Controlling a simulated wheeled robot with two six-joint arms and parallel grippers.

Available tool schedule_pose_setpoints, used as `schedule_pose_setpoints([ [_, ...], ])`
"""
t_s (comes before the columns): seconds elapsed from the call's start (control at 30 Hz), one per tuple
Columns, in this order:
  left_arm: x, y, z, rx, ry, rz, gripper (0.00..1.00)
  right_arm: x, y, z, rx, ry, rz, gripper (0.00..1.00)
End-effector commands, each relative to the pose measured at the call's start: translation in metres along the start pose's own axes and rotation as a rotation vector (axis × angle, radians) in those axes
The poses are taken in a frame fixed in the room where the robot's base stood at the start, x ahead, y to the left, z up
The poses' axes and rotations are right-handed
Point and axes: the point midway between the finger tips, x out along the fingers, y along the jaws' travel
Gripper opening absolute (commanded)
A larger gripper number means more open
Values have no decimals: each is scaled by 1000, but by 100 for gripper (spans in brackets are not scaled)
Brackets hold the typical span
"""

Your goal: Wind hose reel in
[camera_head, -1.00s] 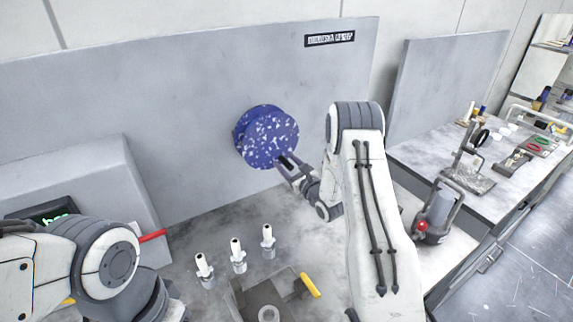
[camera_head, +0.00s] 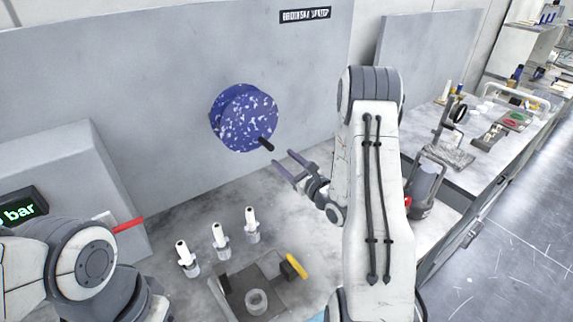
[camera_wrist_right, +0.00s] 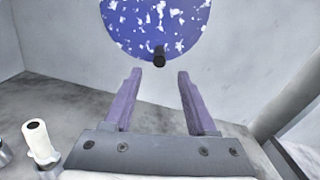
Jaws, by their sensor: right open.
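The hose reel is a blue, white-speckled disc (camera_head: 243,118) on the grey upright panel. Its short black crank handle (camera_head: 266,144) sticks out at the disc's lower right. My right gripper (camera_head: 283,162) is open and empty, a little below and to the right of the handle, apart from it. In the right wrist view the disc (camera_wrist_right: 155,25) is at the top, and the handle (camera_wrist_right: 159,56) shows just beyond the open fingers (camera_wrist_right: 156,80), roughly centred between them. My left arm is at the lower left; its gripper is out of view.
Several white nozzles (camera_head: 220,241) stand on the bench below the reel. A dark fixture with a yellow handle (camera_head: 294,267) is near the front. A box with a display (camera_head: 22,208) and red lever (camera_head: 128,224) is at left. A side bench (camera_head: 450,150) holds tools.

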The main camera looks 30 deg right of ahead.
Motion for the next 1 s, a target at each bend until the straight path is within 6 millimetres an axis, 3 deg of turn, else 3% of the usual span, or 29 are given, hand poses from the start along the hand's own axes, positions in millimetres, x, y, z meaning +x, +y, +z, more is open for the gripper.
schedule_pose_setpoints([
  [0.23, 0, 0, 0, 0, 0, 0, 62, -2, 0, 1, 0, -1, 1, 57],
  [0.27, 0, 0, 0, 0, 0, 0, 62, -2, 0, 1, 0, -1, 1, 53],
  [0.4, 0, 0, 0, 0, 0, 0, 62, 0, -2, 2, -47, -4, 7, 0],
  [0.57, 0, 0, 0, 0, 0, 0, 62, 4, -14, 10, -311, -23, 43, 0],
  [1.0, 1, 0, 0, 0, 0, 0, 62, 6, -66, 34, -1509, -115, 187, 0],
])
